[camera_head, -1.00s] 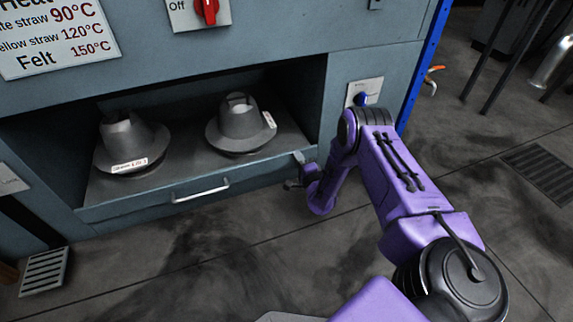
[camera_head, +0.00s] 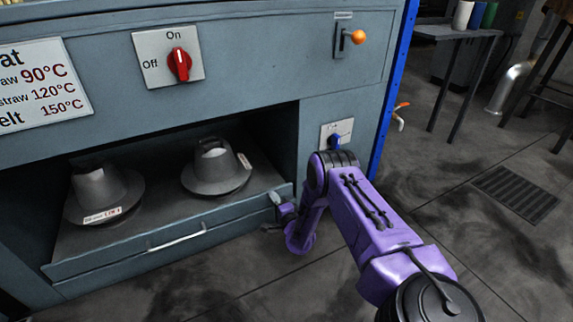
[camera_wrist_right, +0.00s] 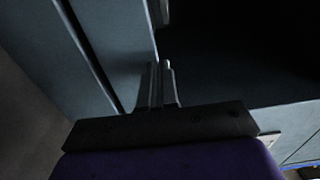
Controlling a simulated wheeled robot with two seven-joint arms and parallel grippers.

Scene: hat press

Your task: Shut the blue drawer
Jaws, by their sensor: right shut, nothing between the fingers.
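The blue-grey drawer (camera_head: 222,222) is low in the press cabinet, with a light bar handle (camera_head: 177,238) on its front. It seems to stand out only slightly from the cabinet; how far is hard to tell. My right gripper (camera_head: 276,198) is at the right end of the drawer front, shut and empty. In the right wrist view its fingertips (camera_wrist_right: 160,68) lie together against or very near a blue-grey panel; contact is unclear. My left gripper is not in view.
Two grey hat forms (camera_head: 104,190) and (camera_head: 214,170) sit inside the opening. A red switch (camera_head: 180,64), a blue knob (camera_head: 335,140) and an orange-knobbed lever (camera_head: 358,37) are on the cabinet. Floor to the right is open, with a drain grate (camera_head: 515,193).

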